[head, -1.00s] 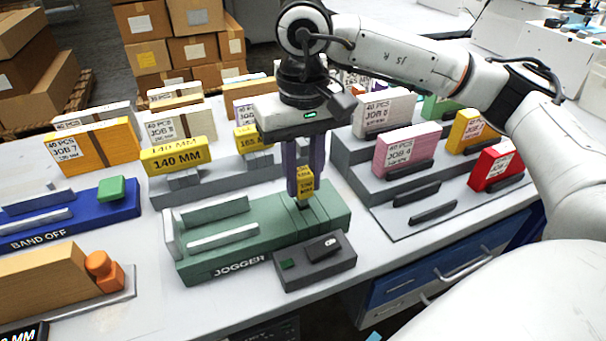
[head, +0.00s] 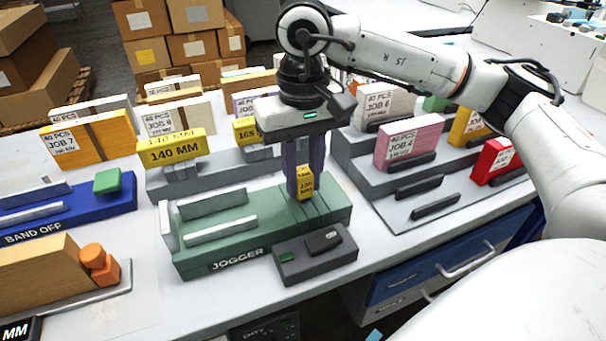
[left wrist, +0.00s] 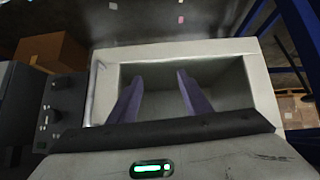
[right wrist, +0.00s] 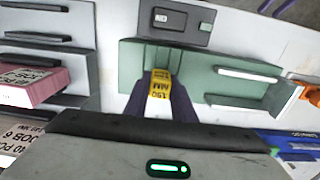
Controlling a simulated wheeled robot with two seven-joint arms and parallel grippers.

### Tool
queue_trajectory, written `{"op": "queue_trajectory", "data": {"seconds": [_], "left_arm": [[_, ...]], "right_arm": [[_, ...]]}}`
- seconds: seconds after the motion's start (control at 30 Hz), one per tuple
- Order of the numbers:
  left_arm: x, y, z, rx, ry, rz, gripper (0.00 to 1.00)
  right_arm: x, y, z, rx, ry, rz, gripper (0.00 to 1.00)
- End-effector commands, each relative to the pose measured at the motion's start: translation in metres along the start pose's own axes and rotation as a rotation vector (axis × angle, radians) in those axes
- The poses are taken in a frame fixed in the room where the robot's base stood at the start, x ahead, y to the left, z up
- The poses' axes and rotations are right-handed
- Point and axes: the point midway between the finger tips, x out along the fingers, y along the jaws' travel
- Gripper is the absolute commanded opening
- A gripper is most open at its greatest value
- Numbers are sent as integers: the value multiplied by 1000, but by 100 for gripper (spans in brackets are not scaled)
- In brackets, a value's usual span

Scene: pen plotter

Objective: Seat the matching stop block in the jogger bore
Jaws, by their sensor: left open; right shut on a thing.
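The green jogger (head: 225,228) lies on the table in the middle of the head view, its top crossed by grooves at the right end. My right gripper (head: 305,190) points down over that end and is shut on a yellow stop block (head: 305,181). The block is upright, its lower end at the jogger's top; the fingers hide the bore. In the right wrist view the block (right wrist: 159,88) has a label that seems to read 190 MM. Other yellow blocks, 140 MM (head: 172,149) and 165 MM (head: 246,132), stand on a grey rack. My left gripper (left wrist: 158,85) is open and empty above a pale bin.
A dark control box (head: 316,256) stands in front of the jogger. A stepped grey rack (head: 372,178) with job boxes, including a pink one (head: 408,142), is at right. The blue band fixture (head: 60,218) and an orange-ended block (head: 95,258) are at left.

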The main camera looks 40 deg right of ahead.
Motion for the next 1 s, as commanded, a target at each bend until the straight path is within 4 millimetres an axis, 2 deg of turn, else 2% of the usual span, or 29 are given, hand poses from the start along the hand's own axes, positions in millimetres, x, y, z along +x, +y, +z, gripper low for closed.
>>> {"op": "queue_trajectory", "data": {"seconds": [0.53, 0.57, 0.67, 1.0], "left_arm": [[6, 0, 14, -2, -11, 1, 44], [5, 0, 14, -2, -12, 1, 44], [5, 0, 15, -3, -14, 2, 44], [5, 1, 15, -4, -15, 3, 44]], "right_arm": [[12, 0, 0, 0, 0, 0, 0], [11, 0, 0, 0, 1, 0, 26], [11, 0, 0, 0, 0, 0, 43], [11, 0, 0, 0, 0, 0, 45]]}}
